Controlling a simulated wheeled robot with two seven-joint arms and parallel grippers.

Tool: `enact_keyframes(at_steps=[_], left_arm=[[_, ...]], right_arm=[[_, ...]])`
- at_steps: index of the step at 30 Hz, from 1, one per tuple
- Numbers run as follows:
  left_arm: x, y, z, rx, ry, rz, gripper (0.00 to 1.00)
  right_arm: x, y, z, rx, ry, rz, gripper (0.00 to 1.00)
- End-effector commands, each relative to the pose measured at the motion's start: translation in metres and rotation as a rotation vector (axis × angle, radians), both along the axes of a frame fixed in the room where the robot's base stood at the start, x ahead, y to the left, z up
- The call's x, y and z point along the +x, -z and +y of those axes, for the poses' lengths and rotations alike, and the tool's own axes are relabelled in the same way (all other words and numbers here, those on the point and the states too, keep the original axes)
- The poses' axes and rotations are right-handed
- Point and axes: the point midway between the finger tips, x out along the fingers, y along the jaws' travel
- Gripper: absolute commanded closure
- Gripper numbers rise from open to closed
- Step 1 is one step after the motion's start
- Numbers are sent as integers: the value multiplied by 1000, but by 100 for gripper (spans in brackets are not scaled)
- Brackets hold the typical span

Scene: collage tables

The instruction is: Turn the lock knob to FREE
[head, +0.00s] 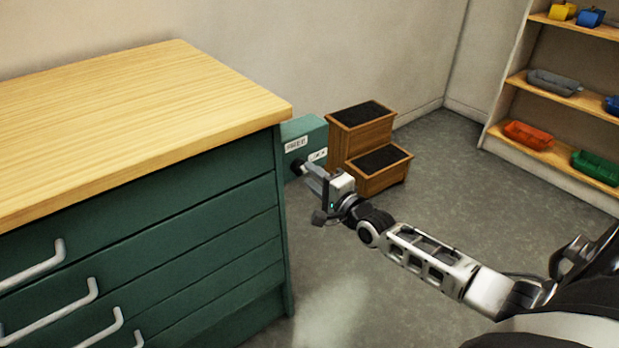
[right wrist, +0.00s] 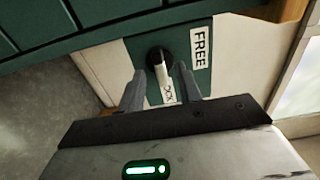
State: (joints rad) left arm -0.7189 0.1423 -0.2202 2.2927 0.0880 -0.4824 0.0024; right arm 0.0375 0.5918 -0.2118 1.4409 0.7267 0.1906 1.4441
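The lock knob (right wrist: 160,60) is black with a white bar, on a green plate (right wrist: 140,48). The FREE label (right wrist: 201,43) is to the right of the knob. In the head view the green panel (head: 308,130) and small dark knob (head: 297,166) show beyond the cabinet's corner. My right gripper (right wrist: 165,75) is open, its fingers on either side of the knob and bar. Contact is unclear. My left gripper is out of view.
A green drawer cabinet (head: 180,210) with a wooden top (head: 130,110) fills the left. A wooden step stool (head: 360,125) stands behind my right gripper. Shelves with coloured bins (head: 528,134) are at the right. Grey floor (head: 450,170) is clear between.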

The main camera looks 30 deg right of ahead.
Motion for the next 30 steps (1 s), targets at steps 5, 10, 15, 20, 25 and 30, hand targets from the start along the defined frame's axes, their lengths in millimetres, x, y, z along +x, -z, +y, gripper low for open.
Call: enact_keyframes(at_steps=[5,10,15,20,25,30], left_arm=[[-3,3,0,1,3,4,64],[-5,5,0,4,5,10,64],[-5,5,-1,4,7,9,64],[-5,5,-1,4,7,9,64],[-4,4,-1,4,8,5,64],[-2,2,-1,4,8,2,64]], right_arm=[[15,1,2,1,0,0,65],[17,0,2,0,0,1,65],[17,0,2,0,0,1,71],[17,0,2,0,0,1,100],[17,0,2,-3,0,1,100],[16,0,1,-36,0,-2,100]])
